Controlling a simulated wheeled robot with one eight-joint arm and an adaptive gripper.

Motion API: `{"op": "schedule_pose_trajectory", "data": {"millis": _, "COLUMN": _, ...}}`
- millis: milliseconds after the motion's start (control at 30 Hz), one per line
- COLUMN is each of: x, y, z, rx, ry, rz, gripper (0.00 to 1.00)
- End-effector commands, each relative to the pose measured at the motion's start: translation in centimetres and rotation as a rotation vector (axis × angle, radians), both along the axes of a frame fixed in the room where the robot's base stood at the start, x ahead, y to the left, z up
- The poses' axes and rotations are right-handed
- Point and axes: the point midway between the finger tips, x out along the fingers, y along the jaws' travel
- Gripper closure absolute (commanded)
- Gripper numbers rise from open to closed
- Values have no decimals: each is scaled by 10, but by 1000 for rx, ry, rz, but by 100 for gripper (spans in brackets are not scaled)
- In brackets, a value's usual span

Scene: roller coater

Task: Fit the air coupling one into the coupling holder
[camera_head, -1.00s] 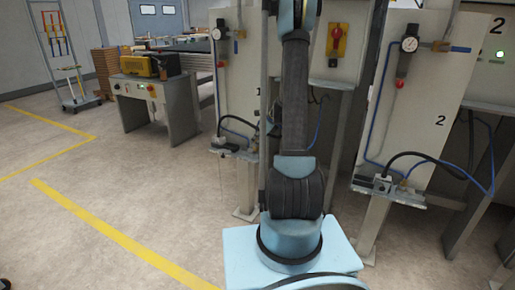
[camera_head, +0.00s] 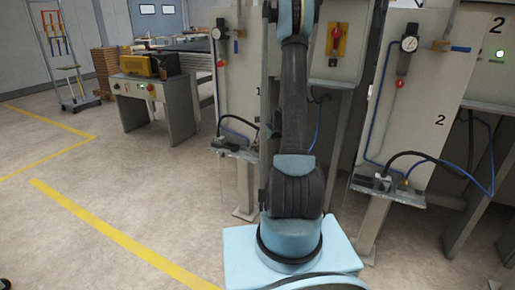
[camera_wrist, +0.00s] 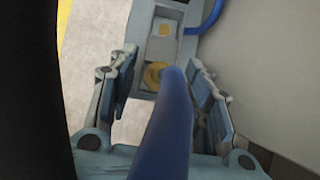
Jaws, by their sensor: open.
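In the wrist view my gripper (camera_wrist: 160,68) is open, with one finger on each side of a thick blue hose-like piece (camera_wrist: 165,130). This piece runs up from the bottom edge between the fingers, with gaps at both sides. A brass ring-like fitting (camera_wrist: 152,73) shows just behind its upper end; I cannot tell whether they are joined, or which part is air coupling one. Beyond is a grey bracket (camera_wrist: 142,22), likely the coupling holder, with a brass-coloured spot in its recess. In the head view a small shelf (camera_head: 232,152) with fittings sits below panel 1; my arm hides my gripper.
Panel 1 (camera_head: 235,95) and panel 2 (camera_head: 425,115) stand close around my arm. A second shelf (camera_head: 388,190) with black and blue hoses juts out at right. A blue hose (camera_wrist: 208,18) curves beside the bracket. The floor at left (camera_head: 110,185) is clear.

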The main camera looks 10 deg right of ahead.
Motion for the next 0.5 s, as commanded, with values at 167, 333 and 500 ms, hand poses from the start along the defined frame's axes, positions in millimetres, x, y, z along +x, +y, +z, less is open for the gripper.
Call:
{"op": "schedule_pose_trajectory", "data": {"millis": 167, "x": -1, "y": -1, "z": 4, "rx": 0, "ry": 0, "rz": 0, "gripper": 55}}
{"op": "schedule_pose_trajectory", "data": {"millis": 333, "x": -6, "y": -9, "z": 18, "rx": 0, "ry": 0, "rz": -1, "gripper": 55}}
{"op": "schedule_pose_trajectory", "data": {"millis": 500, "x": -14, "y": -19, "z": 39, "rx": 1, "ry": 1, "rz": -2, "gripper": 55}}
